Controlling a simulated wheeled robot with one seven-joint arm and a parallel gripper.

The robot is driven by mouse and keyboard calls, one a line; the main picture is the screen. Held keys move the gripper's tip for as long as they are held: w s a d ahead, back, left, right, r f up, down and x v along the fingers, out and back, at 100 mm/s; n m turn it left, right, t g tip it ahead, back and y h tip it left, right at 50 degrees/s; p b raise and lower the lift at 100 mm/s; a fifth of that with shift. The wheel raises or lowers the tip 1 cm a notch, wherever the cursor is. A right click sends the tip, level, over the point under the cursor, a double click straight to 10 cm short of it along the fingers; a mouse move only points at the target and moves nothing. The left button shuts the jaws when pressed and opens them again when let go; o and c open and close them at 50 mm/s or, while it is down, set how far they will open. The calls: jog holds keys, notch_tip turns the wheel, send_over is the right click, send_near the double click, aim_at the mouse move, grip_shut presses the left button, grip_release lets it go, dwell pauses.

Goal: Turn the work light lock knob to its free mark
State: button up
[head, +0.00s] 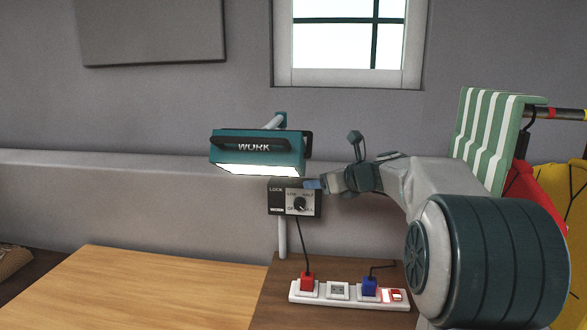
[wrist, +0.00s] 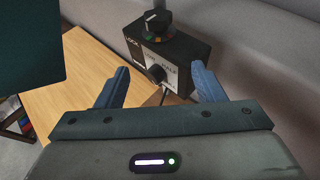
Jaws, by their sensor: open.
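The black control box (head: 275,198) hangs on a post under the teal work light (head: 257,148), with LOCK printed at its upper left; it also shows in the wrist view (wrist: 192,50). On the box's top is a black knob (wrist: 157,22) with a pale line, above a coloured ring with green and orange parts. I take this as the lock knob; its exact setting is too small to read. A second black knob (wrist: 157,73) is on the white front panel, also seen in the head view (head: 300,204). My gripper (wrist: 160,68) is open and empty, its blue fingers apart in front of the box.
The work light is lit and overhangs the box. A power strip (head: 340,293) with red and blue plugs lies below. A wooden table top (head: 150,290) is clear at left. A striped green cloth (head: 490,130) and red and yellow garments hang at right.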

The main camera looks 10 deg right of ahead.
jog(key=w+a, duration=0.1)
jog(key=w, duration=0.2)
jog(key=w+a+p, duration=0.1)
jog(key=w+a, duration=0.1)
jog(key=w, duration=0.1)
jog(key=w+a+p, duration=0.1)
jog(key=w+a, duration=0.1)
jog(key=w, duration=0.2)
jog(key=shift+w+a+f, duration=0.25)
jog(key=shift+w+a, duration=0.05)
jog(key=shift+w, duration=0.15)
jog(key=shift+c, duration=0.2)
jog(key=c, duration=0.9)
jog(key=shift+a, duration=0.15)
